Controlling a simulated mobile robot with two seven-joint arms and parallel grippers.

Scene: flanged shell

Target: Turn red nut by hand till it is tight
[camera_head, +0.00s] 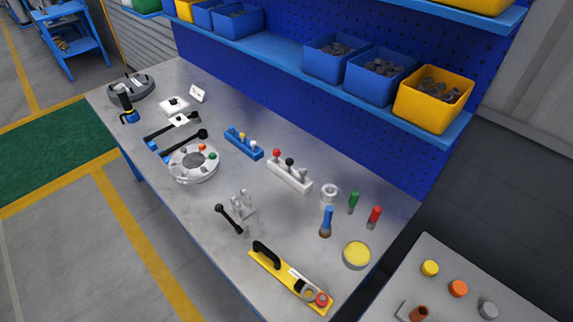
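A round, pale metal flanged shell (181,174) sits on the workbench, left of the middle. On its top face are small coloured nuts: an orange-red one (201,147) at the far edge and a green one (212,156) at the right. Grey spots also show on the face. The orange-red one is the nearest match to a red nut; how tightly it sits cannot be told at this size. Neither of my grippers is in view, and nothing touches the shell's top.
Black-handled wrenches (185,142) lie close behind the shell. A blue rack (243,143) and a white rack (289,175) stand to its right. Bins (328,64) line the shelf above. Bare bench surrounds the shell's right front.

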